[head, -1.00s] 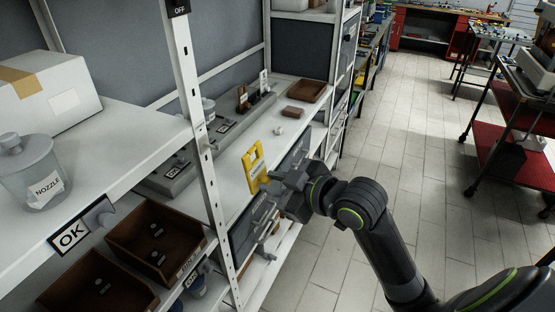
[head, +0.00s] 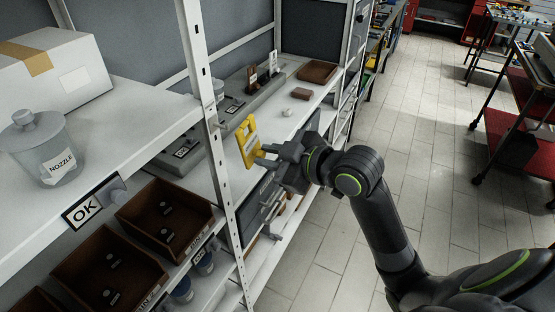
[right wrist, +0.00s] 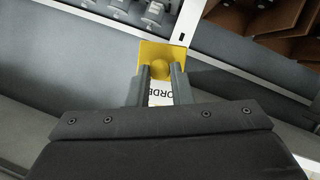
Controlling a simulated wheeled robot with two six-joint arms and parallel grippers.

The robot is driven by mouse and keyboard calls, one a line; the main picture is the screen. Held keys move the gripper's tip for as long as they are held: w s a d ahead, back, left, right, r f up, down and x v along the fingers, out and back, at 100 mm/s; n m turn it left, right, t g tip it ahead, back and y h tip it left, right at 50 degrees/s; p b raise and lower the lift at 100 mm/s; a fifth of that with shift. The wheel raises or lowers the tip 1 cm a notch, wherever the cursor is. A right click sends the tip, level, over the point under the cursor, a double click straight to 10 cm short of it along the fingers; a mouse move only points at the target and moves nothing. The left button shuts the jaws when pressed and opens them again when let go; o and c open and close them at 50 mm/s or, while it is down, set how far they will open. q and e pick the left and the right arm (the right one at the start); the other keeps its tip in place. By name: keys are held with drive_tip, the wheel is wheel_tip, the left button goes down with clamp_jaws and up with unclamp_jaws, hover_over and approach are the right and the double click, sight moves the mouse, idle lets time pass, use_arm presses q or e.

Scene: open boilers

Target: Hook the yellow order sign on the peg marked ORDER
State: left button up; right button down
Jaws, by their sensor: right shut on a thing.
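The yellow order sign (head: 246,150) is a flat plate with an opening in its upper part, held slightly tilted above the front of the middle shelf. My right gripper (head: 264,156) is shut on it from the right. In the right wrist view the yellow sign (right wrist: 165,52) sits between the two fingers (right wrist: 162,85), and part of a white label reading "ORDE" shows below it. The sign hangs in the air just right of the white shelf post. I cannot make out a peg marked ORDER. My left gripper is not in view.
A white shelf post (head: 205,95) stands close left of the sign. A peg with an OK label (head: 85,210) is on the left shelf edge. A NOZZLE jar (head: 45,150), a carton (head: 60,75) and brown bins (head: 165,215) are at left.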

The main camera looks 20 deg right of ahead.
sight(252, 152)
drive_tip(key=shift+w+a+f+b, duration=0.15)
drive_tip(key=shift+w+a+b, duration=0.55)
drive_tip(key=shift+w, duration=0.25)
drive_tip(key=shift+w+a+f+b, duration=0.1)
drive_tip(key=shift+w+a+b, duration=0.35)
drive_tip(key=shift+w+a, duration=0.4)
drive_tip(key=shift+x, duration=0.75)
drive_tip(key=shift+f, duration=0.15)
drive_tip(key=c, duration=1.2)
unclamp_jaws()
drive_tip(key=shift+s+d+r, duration=0.1)
drive_tip(key=shift+r, duration=0.1)
drive_tip(key=s+d+r+p, duration=0.1)
drive_tip(key=s+d+p, duration=0.3)
drive_tip(key=s+d, duration=0.25)
wheel_tip(252, 152, down, 10)
drive_tip(key=w+a+m+t+h+b, duration=0.1)
drive_tip(key=w+m+h+b, duration=0.1)
drive_tip(key=m+h+b, duration=0.4)
drive_tip(key=m+b, duration=0.2)
drive_tip(key=b, duration=0.3)
drive_tip(key=shift+a+f, duration=0.2)
drive_tip(key=shift+a, duration=0.2)
